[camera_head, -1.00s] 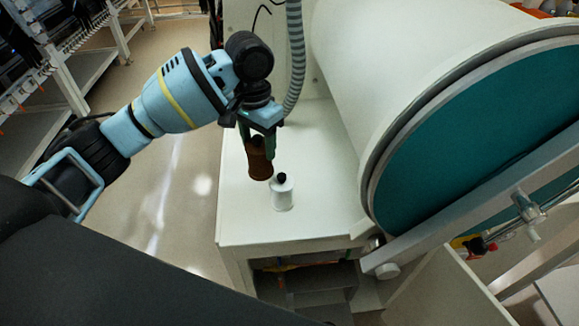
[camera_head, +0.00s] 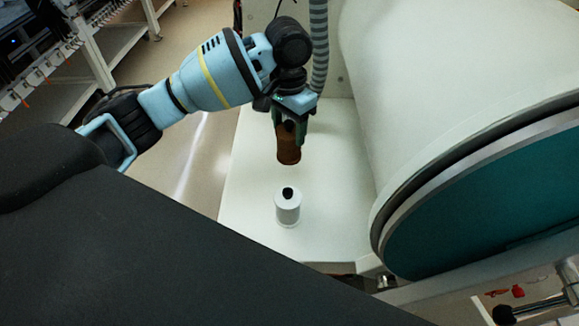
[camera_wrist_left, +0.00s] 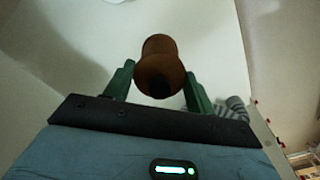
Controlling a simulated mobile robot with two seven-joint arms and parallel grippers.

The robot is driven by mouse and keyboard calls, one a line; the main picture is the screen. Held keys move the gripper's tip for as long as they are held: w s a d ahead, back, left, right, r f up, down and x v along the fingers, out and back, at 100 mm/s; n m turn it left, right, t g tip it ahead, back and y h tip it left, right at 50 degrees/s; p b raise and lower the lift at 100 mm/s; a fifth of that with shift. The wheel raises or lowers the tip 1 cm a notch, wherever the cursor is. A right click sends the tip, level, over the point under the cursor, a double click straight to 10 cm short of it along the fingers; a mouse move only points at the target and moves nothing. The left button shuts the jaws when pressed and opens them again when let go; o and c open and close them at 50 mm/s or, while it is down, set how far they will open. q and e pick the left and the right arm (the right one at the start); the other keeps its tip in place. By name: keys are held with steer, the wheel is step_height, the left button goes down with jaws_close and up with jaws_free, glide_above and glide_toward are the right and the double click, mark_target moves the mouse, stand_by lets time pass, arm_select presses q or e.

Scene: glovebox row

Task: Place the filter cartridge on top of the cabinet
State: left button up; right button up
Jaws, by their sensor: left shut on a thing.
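My left gripper (camera_head: 290,132) is shut on a brown, waisted cylinder (camera_head: 288,153), probably the filter cartridge. It holds it roughly upright, seemingly above the white cabinet top (camera_head: 250,190); the exact gap cannot be told. In the left wrist view the brown cylinder (camera_wrist_left: 160,60) sits between the green fingers (camera_wrist_left: 159,88), with a dark spot at its near end. A white cylinder with a black top (camera_head: 288,209) stands upright on the cabinet, just nearer than the held piece and apart from it in the picture. My right gripper is not in view.
A large white drum with a teal end (camera_head: 490,205) borders the cabinet top on the right. A grey ribbed hose (camera_head: 319,45) hangs at the back. The cabinet top is bare left of the white cylinder. Racks (camera_head: 75,45) stand at the far left.

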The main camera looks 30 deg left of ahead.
mark_target(289, 152)
arm_select(q)
steer(key=shift+f, duration=4.05)
steer(key=shift+f, duration=0.15)
steer(key=o, duration=1.3)
step_height(289, 152, up, 12)
steer(key=shift+r, duration=0.15)
